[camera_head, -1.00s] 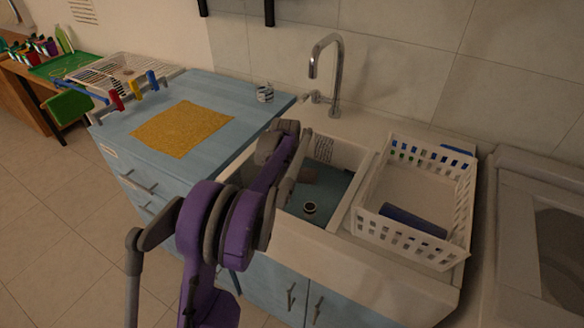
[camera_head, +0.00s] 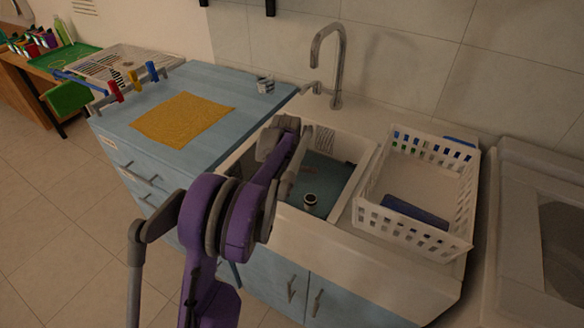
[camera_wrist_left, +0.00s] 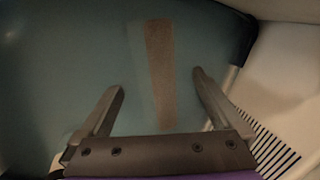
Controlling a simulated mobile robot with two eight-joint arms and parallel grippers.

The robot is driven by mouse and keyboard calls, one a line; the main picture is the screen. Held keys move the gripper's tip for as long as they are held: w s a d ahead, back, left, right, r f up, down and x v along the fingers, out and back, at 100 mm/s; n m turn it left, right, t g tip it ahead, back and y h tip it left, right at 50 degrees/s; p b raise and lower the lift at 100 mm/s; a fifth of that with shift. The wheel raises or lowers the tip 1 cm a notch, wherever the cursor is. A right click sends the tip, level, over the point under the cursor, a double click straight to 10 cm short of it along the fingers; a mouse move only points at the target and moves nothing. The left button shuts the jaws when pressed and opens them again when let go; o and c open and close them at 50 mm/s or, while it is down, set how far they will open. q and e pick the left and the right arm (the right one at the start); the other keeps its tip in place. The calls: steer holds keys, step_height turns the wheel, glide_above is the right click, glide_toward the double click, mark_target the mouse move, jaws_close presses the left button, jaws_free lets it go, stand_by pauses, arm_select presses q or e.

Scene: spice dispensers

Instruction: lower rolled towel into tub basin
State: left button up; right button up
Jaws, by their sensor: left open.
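The tub basin (camera_head: 335,170) is a teal-bottomed sink in the white counter; its teal floor (camera_wrist_left: 60,70) fills much of the left wrist view. A tan-brown strip, which looks like the rolled towel (camera_wrist_left: 161,60), lies against this teal surface. My left gripper (camera_wrist_left: 158,82) is open, with its fingers spread on either side of the strip's near part and apart from it. In the head view my purple left arm reaches over the basin's left side and hides part of it. The towel is not clearly visible there. My right gripper is not in view.
A dark drain cup (camera_head: 310,201) sits in the basin. A white slotted basket (camera_head: 417,235) with a dark blue item (camera_head: 415,212) stands on the right. The tap (camera_head: 338,70) rises behind. A yellow cloth (camera_head: 182,118) lies on the blue cabinet top.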

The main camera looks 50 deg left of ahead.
arm_select(q)
steer(key=shift+r, duration=0.1)
steer(key=p+v, duration=0.2)
steer(key=v, duration=0.8)
steer(key=shift+r, duration=0.3)
steer(key=shift+s, duration=0.1)
